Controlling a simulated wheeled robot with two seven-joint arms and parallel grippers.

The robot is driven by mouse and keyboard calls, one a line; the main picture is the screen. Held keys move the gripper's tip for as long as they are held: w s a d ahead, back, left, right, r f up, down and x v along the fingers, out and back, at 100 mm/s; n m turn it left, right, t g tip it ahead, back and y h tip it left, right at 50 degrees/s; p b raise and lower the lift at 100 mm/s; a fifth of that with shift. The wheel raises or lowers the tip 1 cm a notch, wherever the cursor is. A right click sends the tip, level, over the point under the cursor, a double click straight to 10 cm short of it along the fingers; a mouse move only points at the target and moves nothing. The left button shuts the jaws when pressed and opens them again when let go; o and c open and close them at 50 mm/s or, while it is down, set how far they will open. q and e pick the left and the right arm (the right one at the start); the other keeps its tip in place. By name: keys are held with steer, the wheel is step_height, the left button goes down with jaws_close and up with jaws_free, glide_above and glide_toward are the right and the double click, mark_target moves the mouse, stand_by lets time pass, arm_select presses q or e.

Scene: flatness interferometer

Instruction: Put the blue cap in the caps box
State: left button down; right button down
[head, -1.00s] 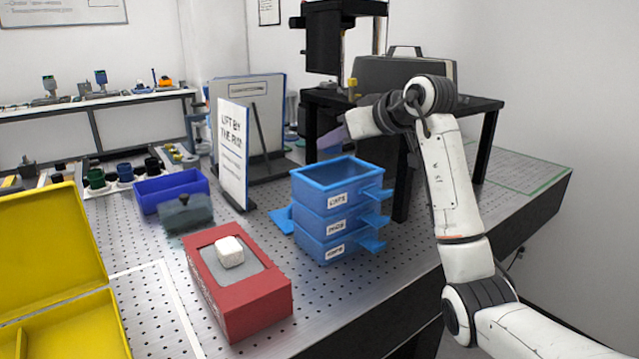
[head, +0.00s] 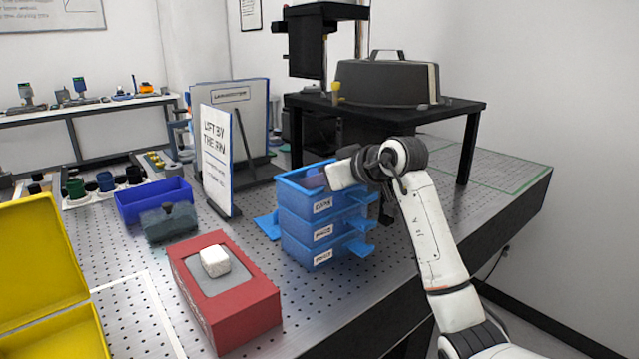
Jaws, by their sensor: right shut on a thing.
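The top blue bin, labelled as caps (head: 297,175), is the uppermost of a stack of blue bins on the perforated table. My right gripper (head: 325,178) is over its open top, coming from the right. It is shut on the blue cap (head: 313,180), a small bluish-purple piece that shows at the gripper's left end, at the bin's opening. The fingers are mostly hidden, and I cannot tell whether the cap touches the bin. My left gripper is out of view.
A red block with a white cube (head: 215,261) stands in front, left of the bins. A sign panel (head: 217,160) stands behind left. A dark blue tray (head: 152,199) and yellow case (head: 40,265) lie left. A black stand (head: 450,108) rises behind my arm.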

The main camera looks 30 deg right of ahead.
step_height(320, 180, down, 2)
steer(key=shift+a, duration=0.15)
steer(key=shift+s+f, duration=0.1)
steer(key=shift+f, duration=0.2)
steer(key=c, duration=1.6)
jaws_free()
steer(key=shift+a, duration=0.1)
steer(key=shift+r, duration=0.55)
steer(key=v, duration=1.2)
steer(key=shift+w+d+r, duration=0.25)
steer(key=shift+d+r, duration=0.1)
steer(key=shift+r, duration=0.05)
